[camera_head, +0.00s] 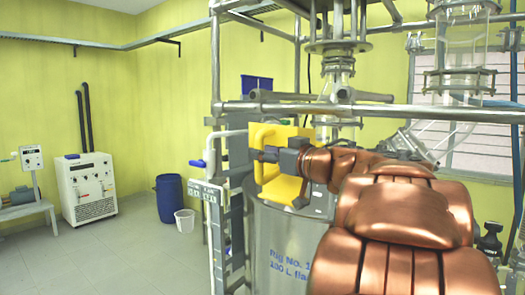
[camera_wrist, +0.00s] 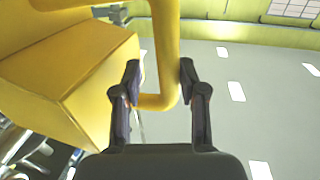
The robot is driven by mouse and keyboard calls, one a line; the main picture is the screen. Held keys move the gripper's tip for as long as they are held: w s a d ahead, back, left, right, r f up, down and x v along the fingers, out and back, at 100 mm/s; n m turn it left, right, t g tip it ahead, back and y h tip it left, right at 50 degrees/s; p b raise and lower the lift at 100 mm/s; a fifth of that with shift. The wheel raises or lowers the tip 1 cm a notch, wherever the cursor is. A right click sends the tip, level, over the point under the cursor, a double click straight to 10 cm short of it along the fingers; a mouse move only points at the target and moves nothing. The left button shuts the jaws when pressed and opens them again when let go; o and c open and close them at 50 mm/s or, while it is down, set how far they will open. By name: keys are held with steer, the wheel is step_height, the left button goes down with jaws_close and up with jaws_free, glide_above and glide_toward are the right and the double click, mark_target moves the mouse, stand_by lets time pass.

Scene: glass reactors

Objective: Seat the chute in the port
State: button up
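The right finger is very close to the bar; a narrow gap shows at the left finger. Whether they clamp it is unclear. In the head view my gripper (camera_head: 268,155) overlaps the chute. I cannot make out the port or the chute's lower end.
Metal frame rails (camera_head: 400,112) cross above the reactor, with glassware (camera_head: 462,60) at upper right. A blue drum (camera_head: 169,198), a white bucket (camera_head: 185,220) and a white cabinet unit (camera_head: 88,187) stand at left. The grey floor (camera_head: 140,255) there is clear.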

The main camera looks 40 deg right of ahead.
steer(key=s+p, duration=0.2)
steer(key=s, duration=0.4)
steer(key=shift+s+d, duration=0.2)
stand_by(0.6)
steer(key=shift+o, duration=0.3)
steer(key=o, duration=0.5)
steer(key=s, duration=1.2)
steer(key=shift+d, duration=0.4)
stand_by(0.8)
